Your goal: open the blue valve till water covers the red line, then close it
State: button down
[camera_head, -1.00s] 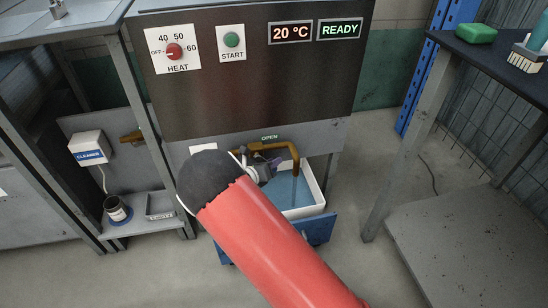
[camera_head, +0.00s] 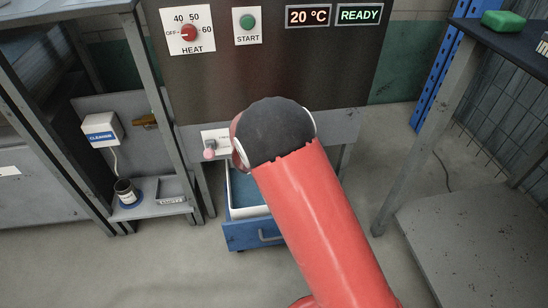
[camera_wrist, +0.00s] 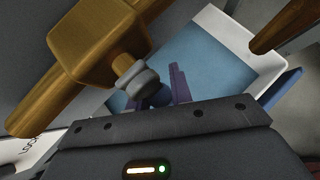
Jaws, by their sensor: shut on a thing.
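In the wrist view, a brass pipe fitting (camera_wrist: 95,40) with a grey nut (camera_wrist: 135,75) crosses the upper left. A small dark blue part of the valve (camera_wrist: 159,97) shows beyond the nut. My gripper (camera_wrist: 165,90) is shut on it; the grip is mostly hidden by its own body and the fitting. A white basin (camera_wrist: 222,28) lies below with blue water (camera_wrist: 215,65) in it. In the head view the basin (camera_head: 232,196) and water (camera_head: 247,190) show partly; my red arm covers the valve. I see no red line and cannot tell whether water flows.
The basin stands in a blue drawer (camera_head: 250,233) under the dark machine panel. The panel has a heat dial (camera_head: 188,33) and a green start button (camera_head: 247,22); displays read 20 °C and READY. Shelves stand left; a dark table (camera_head: 500,50) stands right.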

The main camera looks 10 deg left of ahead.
jog(key=shift+f, duration=0.1)
dwell(0.4)
jog(key=c, duration=1.3)
grip_release()
jog(key=shift+o, duration=0.2)
jog(key=v, duration=0.8)
jog(key=shift+p, duration=0.4)
